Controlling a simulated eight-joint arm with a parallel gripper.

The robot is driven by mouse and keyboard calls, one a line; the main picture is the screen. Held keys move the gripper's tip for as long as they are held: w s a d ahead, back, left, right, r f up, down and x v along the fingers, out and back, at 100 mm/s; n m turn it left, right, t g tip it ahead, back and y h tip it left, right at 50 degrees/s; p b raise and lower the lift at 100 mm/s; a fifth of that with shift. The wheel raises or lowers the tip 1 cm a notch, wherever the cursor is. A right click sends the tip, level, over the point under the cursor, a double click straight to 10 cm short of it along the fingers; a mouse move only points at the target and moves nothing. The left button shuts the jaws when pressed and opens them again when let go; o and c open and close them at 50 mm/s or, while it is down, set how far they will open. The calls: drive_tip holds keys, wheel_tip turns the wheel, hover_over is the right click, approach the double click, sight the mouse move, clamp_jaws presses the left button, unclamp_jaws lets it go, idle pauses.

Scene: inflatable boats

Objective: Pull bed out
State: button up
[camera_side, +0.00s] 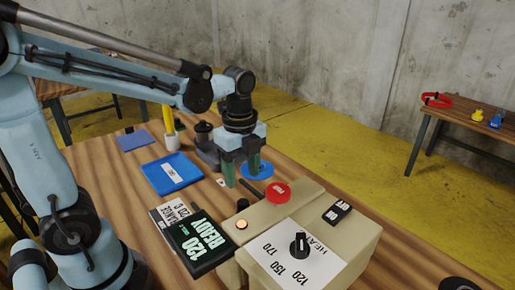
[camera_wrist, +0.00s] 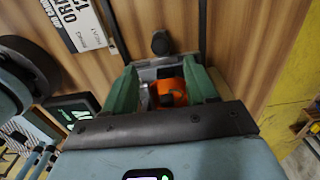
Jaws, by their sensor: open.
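My gripper (camera_side: 242,178) points down over the table, between a grey fixture (camera_side: 208,155) and the beige heating machine (camera_side: 318,240). In the wrist view my gripper (camera_wrist: 159,88) has its green fingers apart. A grey metal part (camera_wrist: 150,72) and an orange piece (camera_wrist: 172,90) show in the gap; I cannot tell whether the fingers touch either. A black round knob (camera_wrist: 160,43) stands just beyond the fingertips. I cannot tell for certain which part is the bed, and the fingers hide some of this area.
A black READY display (camera_side: 200,243) and a printed card (camera_side: 171,213) are left of the machine. A red button (camera_side: 278,192) is on its top. A blue tray (camera_side: 172,173), a blue mat (camera_side: 134,140) and a yellow-topped holder (camera_side: 171,138) lie farther back.

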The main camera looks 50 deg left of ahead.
sight(243, 201)
drive_tip(key=shift+f, duration=4.7)
clamp_jaws()
